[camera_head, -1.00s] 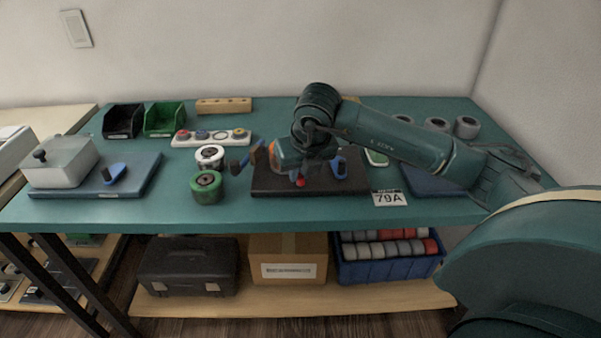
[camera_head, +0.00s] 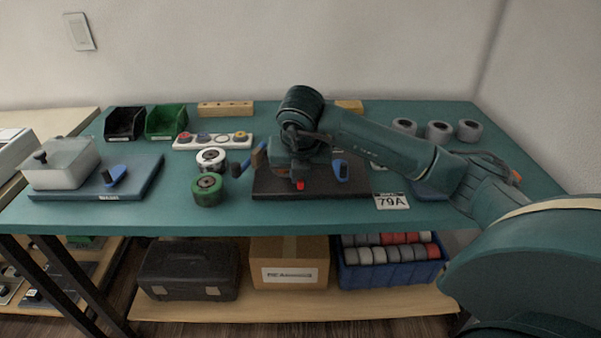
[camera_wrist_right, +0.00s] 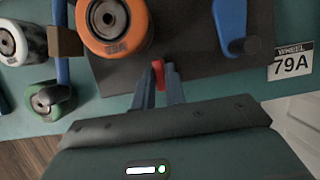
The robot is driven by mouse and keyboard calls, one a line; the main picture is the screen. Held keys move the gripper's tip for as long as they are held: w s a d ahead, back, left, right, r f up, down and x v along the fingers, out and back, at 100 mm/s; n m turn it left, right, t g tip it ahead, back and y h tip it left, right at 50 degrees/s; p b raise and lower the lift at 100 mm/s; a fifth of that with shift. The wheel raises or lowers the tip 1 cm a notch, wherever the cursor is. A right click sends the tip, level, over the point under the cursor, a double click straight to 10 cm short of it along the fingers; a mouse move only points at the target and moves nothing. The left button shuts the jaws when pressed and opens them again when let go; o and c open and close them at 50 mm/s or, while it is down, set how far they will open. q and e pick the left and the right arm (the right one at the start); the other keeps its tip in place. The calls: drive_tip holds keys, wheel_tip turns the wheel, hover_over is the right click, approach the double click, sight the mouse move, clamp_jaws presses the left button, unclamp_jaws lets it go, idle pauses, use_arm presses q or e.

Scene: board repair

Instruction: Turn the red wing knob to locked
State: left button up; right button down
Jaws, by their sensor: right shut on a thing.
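The red wing knob (camera_head: 300,185) shows at the front edge of the dark board (camera_head: 265,186), below my right gripper (camera_head: 298,173). In the right wrist view the fingers of my right gripper (camera_wrist_right: 158,84) are closed around the red knob (camera_wrist_right: 158,72). Only a small part of the knob shows between the fingertips, and its turned angle is hard to tell. An orange wheel (camera_wrist_right: 114,22) lies on the board beyond the fingers. In the head view my right wrist hides the board's middle. My left gripper is out of view.
A white wheel (camera_head: 210,158) and green wheel (camera_head: 207,190) sit left of the board. A 79A card (camera_head: 391,201) lies at the right. The front table strip is clear.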

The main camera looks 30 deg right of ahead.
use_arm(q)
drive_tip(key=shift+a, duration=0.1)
use_arm(e)
drive_tip(key=c, duration=1.4)
unclamp_jaws()
drive_tip(key=shift+c, duration=0.2)
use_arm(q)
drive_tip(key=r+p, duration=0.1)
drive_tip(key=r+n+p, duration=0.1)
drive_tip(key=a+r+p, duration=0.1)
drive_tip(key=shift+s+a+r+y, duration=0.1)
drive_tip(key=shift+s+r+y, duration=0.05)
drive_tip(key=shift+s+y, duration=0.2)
use_arm(e)
drive_tip(key=v, duration=1.3)
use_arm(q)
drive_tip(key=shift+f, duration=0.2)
use_arm(e)
drive_tip(key=shift+r, duration=0.1)
